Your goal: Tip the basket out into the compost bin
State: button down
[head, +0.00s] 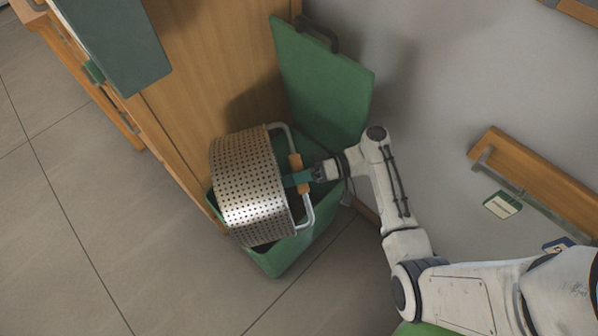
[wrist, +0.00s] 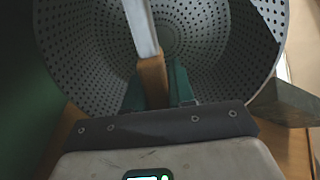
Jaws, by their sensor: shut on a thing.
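The perforated metal basket (head: 248,185) lies tipped on its side over the green compost bin (head: 290,258), its open mouth facing my gripper. My gripper (head: 299,180) is shut on the wooden grip (head: 296,162) of the basket's metal handle. In the wrist view, the wooden grip (wrist: 153,80) sits at the fingers, with the basket's inside (wrist: 95,50) behind. The visible part of the inside shows bare perforated metal. The bin's green lid (head: 320,85) stands open behind it. The basket hides most of the bin's mouth, and I cannot see what lies in the bin.
A wooden cabinet (head: 190,60) stands close on the left of the bin. A wooden rail (head: 540,180) with hanging tags is on the wall at right. A dark green panel (head: 112,40) juts out at upper left. The tiled floor (head: 150,270) in front is clear.

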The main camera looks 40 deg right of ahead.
jog(key=shift+w+a+r+g+h+p, duration=1.75)
jog(key=shift+a+r+h+p, duration=1.4)
jog(key=shift+p, duration=2.95)
jog(key=shift+w+a+f+g+h+p, duration=0.45)
jog(key=shift+w+a+f+g+h, duration=0.25)
jog(key=shift+a+h, duration=0.5)
jog(key=shift+w+a+f+g+h+p, duration=0.55)
jog(key=shift+a+f+g+h, duration=0.3)
jog(key=shift+h, duration=0.45)
jog(key=shift+w+a+f+g+h+p, duration=0.4)
jog(key=shift+w+a+f+g+h, duration=0.25)
jog(key=shift+a+h, duration=0.6)
jog(key=shift+r, duration=0.1)
